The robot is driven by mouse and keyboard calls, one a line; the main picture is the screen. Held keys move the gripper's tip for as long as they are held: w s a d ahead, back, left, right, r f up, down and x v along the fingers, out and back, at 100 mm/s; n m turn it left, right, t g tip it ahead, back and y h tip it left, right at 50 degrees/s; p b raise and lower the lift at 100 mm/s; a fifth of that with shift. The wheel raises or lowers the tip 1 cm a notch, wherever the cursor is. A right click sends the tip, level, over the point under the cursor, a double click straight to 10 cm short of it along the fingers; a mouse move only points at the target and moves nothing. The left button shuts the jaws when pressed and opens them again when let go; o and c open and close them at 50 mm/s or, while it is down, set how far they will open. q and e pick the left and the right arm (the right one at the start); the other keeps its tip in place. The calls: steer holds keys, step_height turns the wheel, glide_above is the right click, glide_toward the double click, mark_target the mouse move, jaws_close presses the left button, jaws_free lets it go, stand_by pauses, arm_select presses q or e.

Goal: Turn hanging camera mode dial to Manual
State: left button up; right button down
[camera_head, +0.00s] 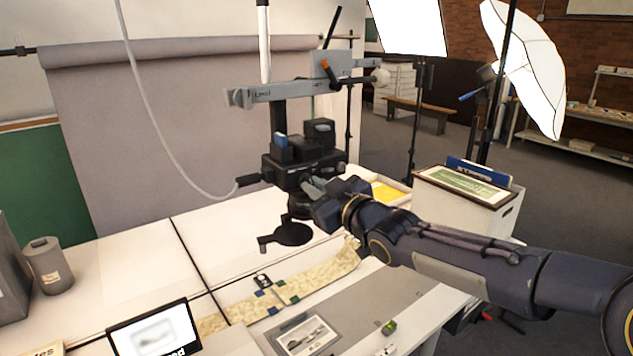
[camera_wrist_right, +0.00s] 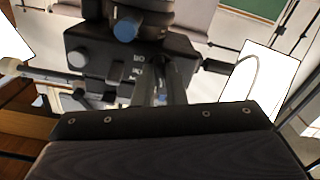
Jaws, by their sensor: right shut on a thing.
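The hanging camera (camera_head: 303,165) is a black body on a grey overhead arm, above the worktable. My right gripper (camera_head: 308,187) reaches its front from the right and is shut at the camera's near side. In the right wrist view the camera body (camera_wrist_right: 95,48) shows small white markings beside my gripper fingers (camera_wrist_right: 158,72). The fingers are closed together on the mode dial, which they mostly hide; its pointer setting cannot be read. My left gripper is in neither view.
A grey arm (camera_head: 290,90) holds the camera. Below lie a patterned strip (camera_head: 305,285), a photo print (camera_head: 305,335) and a tablet (camera_head: 155,332). A grey canister (camera_head: 48,265) stands at left. A framed picture (camera_head: 463,187) rests at right. The white tabletop (camera_head: 130,260) is largely clear.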

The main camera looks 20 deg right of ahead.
steer(key=shift+m+p, duration=0.5)
steer(key=shift+m, duration=1)
steer(key=shift+f, duration=0.1)
steer(key=c, duration=1.5)
jaws_free()
steer(key=v, duration=0.8)
